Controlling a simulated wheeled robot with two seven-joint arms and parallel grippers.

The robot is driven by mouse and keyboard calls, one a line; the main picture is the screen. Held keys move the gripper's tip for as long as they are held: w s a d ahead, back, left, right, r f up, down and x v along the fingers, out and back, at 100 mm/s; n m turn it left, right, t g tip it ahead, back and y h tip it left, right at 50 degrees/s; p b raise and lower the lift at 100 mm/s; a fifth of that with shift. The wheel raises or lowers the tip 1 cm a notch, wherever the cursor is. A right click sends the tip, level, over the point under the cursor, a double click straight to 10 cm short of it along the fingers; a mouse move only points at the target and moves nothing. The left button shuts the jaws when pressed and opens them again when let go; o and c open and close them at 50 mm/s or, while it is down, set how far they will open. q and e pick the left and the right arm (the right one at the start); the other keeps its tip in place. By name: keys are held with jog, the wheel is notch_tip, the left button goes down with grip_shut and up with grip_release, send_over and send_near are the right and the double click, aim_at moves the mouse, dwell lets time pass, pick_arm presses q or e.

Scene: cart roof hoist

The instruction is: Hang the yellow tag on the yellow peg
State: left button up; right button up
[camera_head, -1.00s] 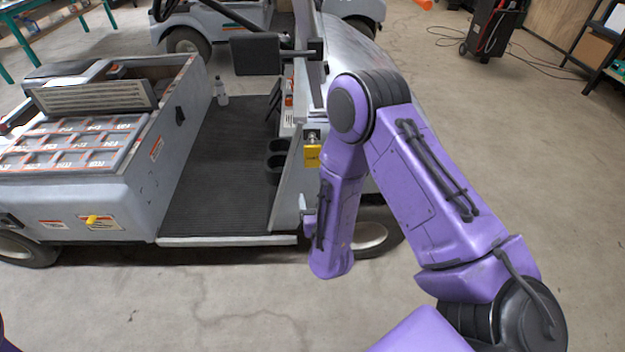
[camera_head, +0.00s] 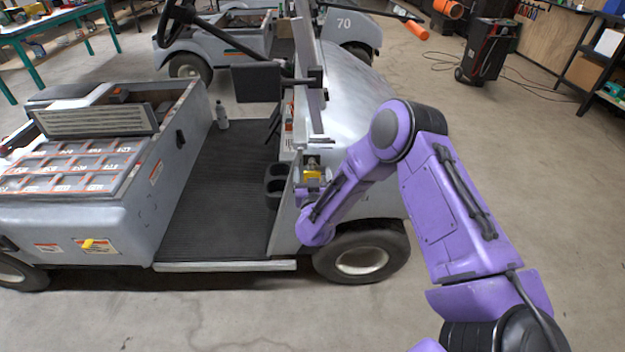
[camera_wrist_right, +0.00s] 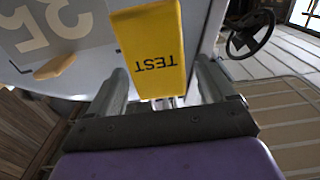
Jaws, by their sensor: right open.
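The yellow tag (camera_head: 312,175) hangs on the cart's front panel beside the cup holders, partly covered by my right gripper. In the right wrist view the yellow tag (camera_wrist_right: 152,45) is close, reads TEST upside down, and sits between the fingers. My right gripper (camera_head: 314,184) is open, with its fingers (camera_wrist_right: 163,80) on either side of the tag and visible space at both sides. A yellow peg (camera_head: 89,244) sticks out from a label plate on the cart's rear body at left. My left gripper is not in view.
The grey cart (camera_head: 125,218) stands in front of me, with a black floor mat (camera_head: 212,190), a front wheel (camera_head: 362,261) near my right forearm, and a bottle (camera_head: 222,115) on the mat. Bare concrete floor (camera_head: 220,315) lies in front of the cart.

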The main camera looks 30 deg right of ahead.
jog(key=c, duration=1.2)
jog(key=shift+r+p, duration=0.4)
jog(key=shift+s+a, duration=0.1)
jog(key=p+v, duration=0.1)
jog(key=v, duration=0.1)
jog(key=r+p+v, duration=0.1)
jog(key=v, duration=0.1)
jog(key=shift+s+a, duration=0.15)
jog(key=shift+s, duration=0.1)
jog(key=shift+p+v, duration=0.75)
jog(key=shift+v, duration=1.75)
